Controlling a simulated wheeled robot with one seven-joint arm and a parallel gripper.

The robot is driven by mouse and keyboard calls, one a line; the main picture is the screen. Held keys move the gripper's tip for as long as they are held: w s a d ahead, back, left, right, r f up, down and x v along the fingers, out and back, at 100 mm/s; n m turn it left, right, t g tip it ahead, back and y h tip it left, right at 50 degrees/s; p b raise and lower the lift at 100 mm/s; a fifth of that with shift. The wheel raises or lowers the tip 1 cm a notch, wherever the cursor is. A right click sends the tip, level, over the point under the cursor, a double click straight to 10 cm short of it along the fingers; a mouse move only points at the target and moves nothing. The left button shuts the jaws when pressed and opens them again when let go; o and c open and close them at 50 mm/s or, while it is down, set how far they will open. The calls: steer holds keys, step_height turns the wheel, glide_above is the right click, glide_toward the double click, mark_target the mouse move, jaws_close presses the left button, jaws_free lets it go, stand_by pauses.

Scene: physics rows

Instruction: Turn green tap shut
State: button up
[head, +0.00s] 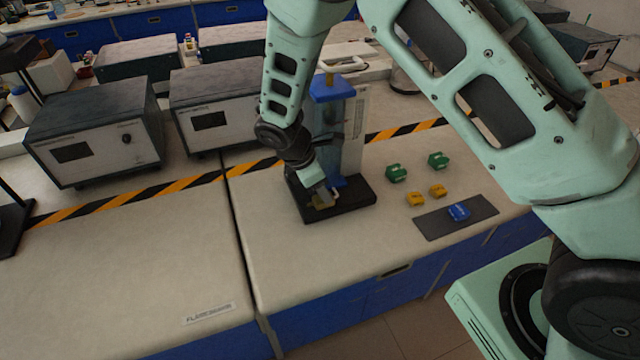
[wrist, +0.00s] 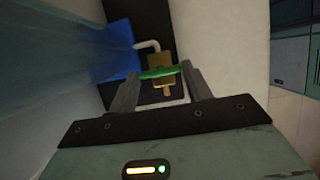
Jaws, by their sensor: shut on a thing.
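The green tap (wrist: 158,72) shows in the wrist view as a green handle on a brass body (wrist: 160,60), with a white pipe bending toward a blue block. My gripper (wrist: 158,84) has one finger on each side of the green handle and is shut on it. In the head view my gripper (head: 328,198) reaches down to the black base (head: 352,203) of the blue and clear apparatus (head: 334,88). There the tap is mostly hidden by my gripper, and only a yellowish part shows below it.
Green blocks (head: 397,173), yellow blocks (head: 415,199) and a dark mat (head: 480,212) with a blue block (head: 459,212) lie to the right. Grey instrument boxes (head: 95,130) stand behind a black and orange stripe at left. The bench front left is clear.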

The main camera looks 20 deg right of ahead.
stand_by(0.4)
steer(key=o, duration=1)
steer(key=shift+a+r, duration=0.1)
steer(key=b+v, duration=0.2)
steer(key=v, duration=1.5)
steer(key=shift+a, duration=0.1)
steer(key=s+m+y, duration=0.1)
steer(key=s+m, duration=0.2)
steer(key=s, duration=0.6)
steer(key=s+r+m+y, duration=0.1)
steer(key=s+m+y, duration=0.1)
steer(key=s, duration=0.7)
steer(key=s+r+m+y, duration=0.1)
steer(key=s+m+y, duration=0.1)
steer(key=s+m, duration=0.3)
steer(key=shift+s+d, duration=0.15)
steer(key=shift+s, duration=1)
steer(key=shift+s+d, duration=0.2)
steer(key=shift+s, duration=0.9)
